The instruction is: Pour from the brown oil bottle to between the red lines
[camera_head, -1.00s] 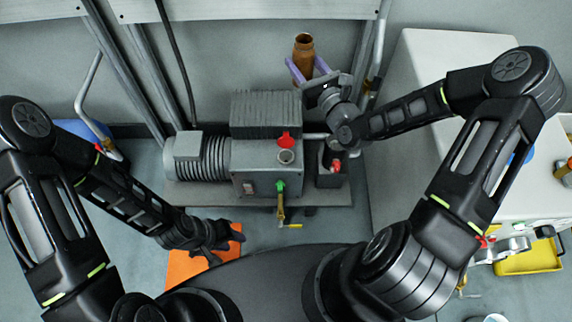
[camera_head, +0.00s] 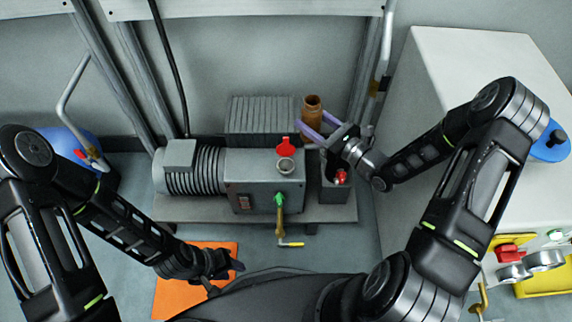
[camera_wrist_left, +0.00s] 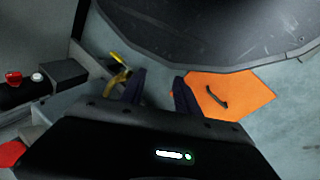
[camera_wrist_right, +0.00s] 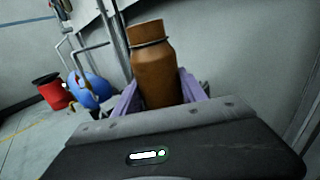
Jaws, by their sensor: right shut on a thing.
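The brown oil bottle (camera_head: 312,112) is upright, held between the purple fingers of my right gripper (camera_head: 318,132). The bottle also fills the middle of the right wrist view (camera_wrist_right: 155,75), with its open neck up. The grey pump (camera_head: 262,175) stands below and left of it, with an open round filler port (camera_head: 285,165) on top and a red cap (camera_head: 285,146) beside the port. My left gripper (camera_head: 232,266) is low, over the orange mat; its dark fingers are apart and empty in the left wrist view (camera_wrist_left: 158,88). I cannot make out the red lines.
An orange mat (camera_head: 180,295) lies on the floor with a small dark item (camera_wrist_left: 217,97) on it. A large grey cabinet (camera_head: 440,60) stands at the right. Wall pipes rise behind the pump.

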